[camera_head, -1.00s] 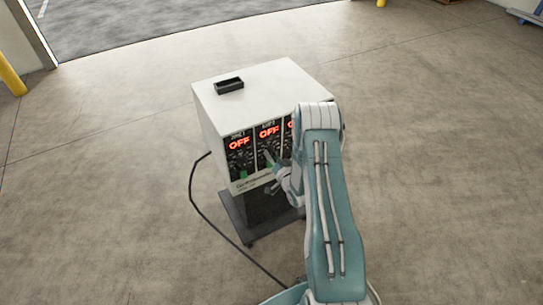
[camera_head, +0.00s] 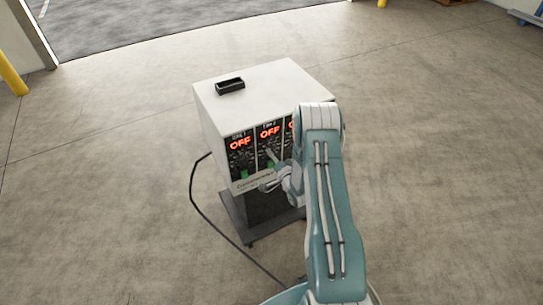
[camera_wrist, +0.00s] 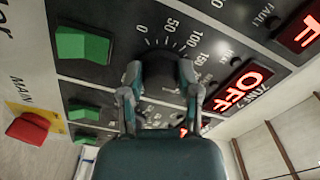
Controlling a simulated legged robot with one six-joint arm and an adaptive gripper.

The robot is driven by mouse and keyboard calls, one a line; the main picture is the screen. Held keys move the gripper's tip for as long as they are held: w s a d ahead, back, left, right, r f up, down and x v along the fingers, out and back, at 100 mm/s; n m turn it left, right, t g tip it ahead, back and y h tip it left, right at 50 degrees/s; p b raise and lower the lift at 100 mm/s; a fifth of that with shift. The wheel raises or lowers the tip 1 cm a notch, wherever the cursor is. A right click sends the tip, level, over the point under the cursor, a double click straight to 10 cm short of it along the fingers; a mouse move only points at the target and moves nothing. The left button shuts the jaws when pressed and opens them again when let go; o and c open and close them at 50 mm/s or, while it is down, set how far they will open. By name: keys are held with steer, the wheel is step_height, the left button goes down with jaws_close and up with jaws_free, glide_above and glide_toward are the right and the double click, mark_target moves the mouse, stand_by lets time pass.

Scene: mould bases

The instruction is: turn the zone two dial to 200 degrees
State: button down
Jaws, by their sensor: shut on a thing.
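The zone two dial (camera_wrist: 158,72) is a dark knob in the wrist view, with a printed scale reading 0, 50, 100, 150 around it. My gripper (camera_wrist: 160,82) is shut on this dial, one finger on each side. The dial's pointer is hidden. The zone two display (camera_wrist: 240,88) reads OFF in red; it also shows in the head view (camera_head: 269,131). The white controller cabinet (camera_head: 221,122) stands on a dark cart. In the head view my gripper (camera_head: 275,160) is at the middle panel, small and partly hidden by my arm.
Green switches (camera_wrist: 84,45) lie beside the dials, and a red main switch (camera_wrist: 28,130) sits on a yellow plate. A black tray (camera_head: 230,86) lies on the cabinet top. A dark cable (camera_head: 207,219) runs over the floor. The surrounding floor is clear.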

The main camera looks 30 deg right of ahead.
steer(key=shift+d, duration=0.2)
steer(key=shift+c, duration=1.6)
jaws_free()
steer(key=shift+w, duration=0.1)
steer(key=shift+d, duration=0.1)
steer(key=s, duration=1.2)
steer(key=shift+d, duration=0.2)
